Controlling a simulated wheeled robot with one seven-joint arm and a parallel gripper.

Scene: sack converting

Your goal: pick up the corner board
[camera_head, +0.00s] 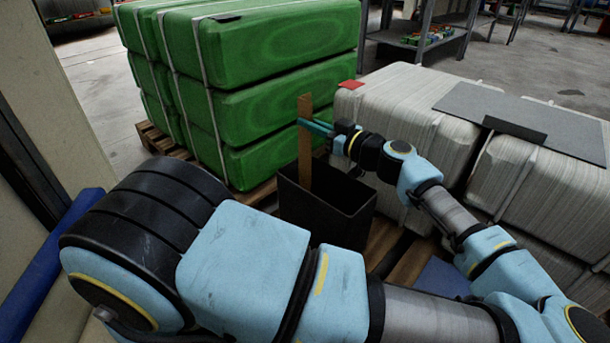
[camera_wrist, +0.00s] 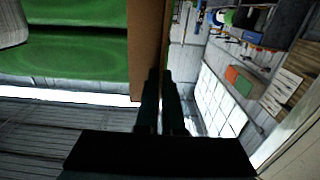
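The corner board (camera_head: 305,155) is a tall, narrow brown strip. It stands nearly upright in a black open bin (camera_head: 325,208), with its lower end hidden inside. My gripper (camera_head: 309,124) is at the board's upper part, below its top end. In the wrist view the board (camera_wrist: 143,40) runs down to my fingers (camera_wrist: 160,85). The fingers are close together, one on each side of the board's thin edge, and look shut on it. Whether the board's foot touches the bin floor is hidden.
Green sacks (camera_head: 270,95) are stacked on a pallet (camera_head: 160,142) behind the bin. Pale sacks (camera_head: 405,105) stand close on the right, with a grey sheet (camera_head: 530,118) and a red piece (camera_head: 351,84) on top. A blue roll (camera_head: 50,260) lies at left.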

